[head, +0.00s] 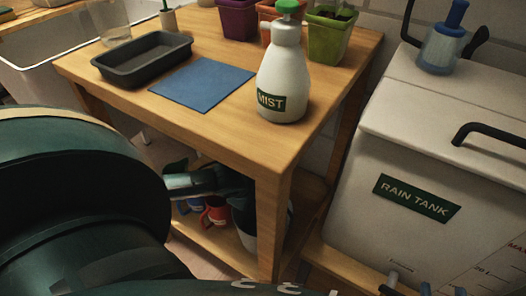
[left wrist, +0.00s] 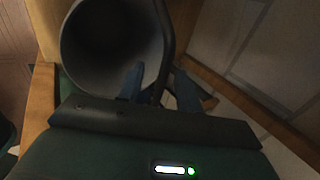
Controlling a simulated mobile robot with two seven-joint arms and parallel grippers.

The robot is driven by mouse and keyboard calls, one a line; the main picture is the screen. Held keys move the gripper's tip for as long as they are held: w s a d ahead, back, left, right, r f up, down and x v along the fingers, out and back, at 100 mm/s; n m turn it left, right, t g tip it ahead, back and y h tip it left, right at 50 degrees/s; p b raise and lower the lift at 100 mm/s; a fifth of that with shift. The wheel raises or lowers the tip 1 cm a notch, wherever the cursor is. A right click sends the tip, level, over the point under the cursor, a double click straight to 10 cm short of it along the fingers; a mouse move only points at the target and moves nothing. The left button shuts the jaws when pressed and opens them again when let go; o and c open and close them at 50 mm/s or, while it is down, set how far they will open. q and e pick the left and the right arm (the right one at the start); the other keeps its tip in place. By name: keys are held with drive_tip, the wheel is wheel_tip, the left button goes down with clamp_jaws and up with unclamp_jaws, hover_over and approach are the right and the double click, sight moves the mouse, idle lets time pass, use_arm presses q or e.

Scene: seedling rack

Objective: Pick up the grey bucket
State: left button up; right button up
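The grey bucket (left wrist: 85,40) fills the upper left of the left wrist view, its round mouth facing the camera. A dark strip, perhaps its handle, runs along its right side. My left gripper (left wrist: 158,88) is open, with one blue finger over the mouth and the other to the right of the bucket's side. I cannot tell if they touch it. In the head view the bucket (head: 246,234) is mostly hidden on the low shelf behind the table leg. My right gripper (head: 443,291) shows only blue fingertips, apart, at the bottom right edge.
The wooden table (head: 180,112) holds a white mist bottle (head: 284,75), blue mat (head: 203,84), black tray (head: 143,60) and pots. Its leg (head: 271,230) stands before the bucket. A rain tank (head: 440,160) is at right. Red mugs or cans (head: 214,214) sit on the shelf.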

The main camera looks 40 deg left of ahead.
use_arm(q)
drive_tip(key=shift+x, duration=1.1)
clamp_jaws()
idle(0.6)
